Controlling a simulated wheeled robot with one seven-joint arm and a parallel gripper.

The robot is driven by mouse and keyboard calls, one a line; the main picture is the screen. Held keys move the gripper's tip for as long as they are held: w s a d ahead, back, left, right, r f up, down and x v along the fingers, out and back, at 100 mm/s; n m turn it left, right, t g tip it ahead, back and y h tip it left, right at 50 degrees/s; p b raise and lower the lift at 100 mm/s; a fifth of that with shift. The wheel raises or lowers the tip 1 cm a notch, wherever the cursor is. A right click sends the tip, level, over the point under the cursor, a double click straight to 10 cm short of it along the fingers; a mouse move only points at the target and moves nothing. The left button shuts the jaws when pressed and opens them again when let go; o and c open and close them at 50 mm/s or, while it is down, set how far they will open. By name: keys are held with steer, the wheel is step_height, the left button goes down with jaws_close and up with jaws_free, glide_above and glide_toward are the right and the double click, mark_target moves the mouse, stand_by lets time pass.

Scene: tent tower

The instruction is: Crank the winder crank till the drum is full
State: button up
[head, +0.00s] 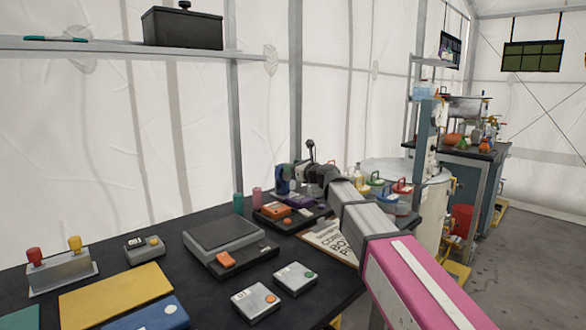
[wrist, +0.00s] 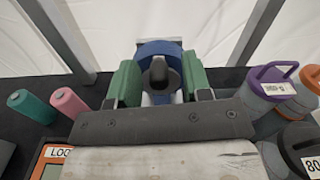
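The winder stands at the back of the black table, and its blue drum (head: 283,187) is partly hidden by my gripper in the head view. In the wrist view the blue round drum (wrist: 158,47) is straight ahead, beyond the fingertips. A dark rounded knob (wrist: 159,76), which looks like the crank's handle, is between my gripper's (wrist: 160,82) two green finger pads. A black knob (head: 310,145) also rises above my gripper (head: 298,171) in the head view. The pads stand apart with the knob filling most of the gap. I cannot tell whether they press on it.
A green cylinder (wrist: 32,106) and a pink one (wrist: 68,104) stand left of the gripper. Lidded pots, one with a purple lid (wrist: 272,82), stand close on the right.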

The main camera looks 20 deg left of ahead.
steer(key=v, duration=1.1)
stand_by(0.4)
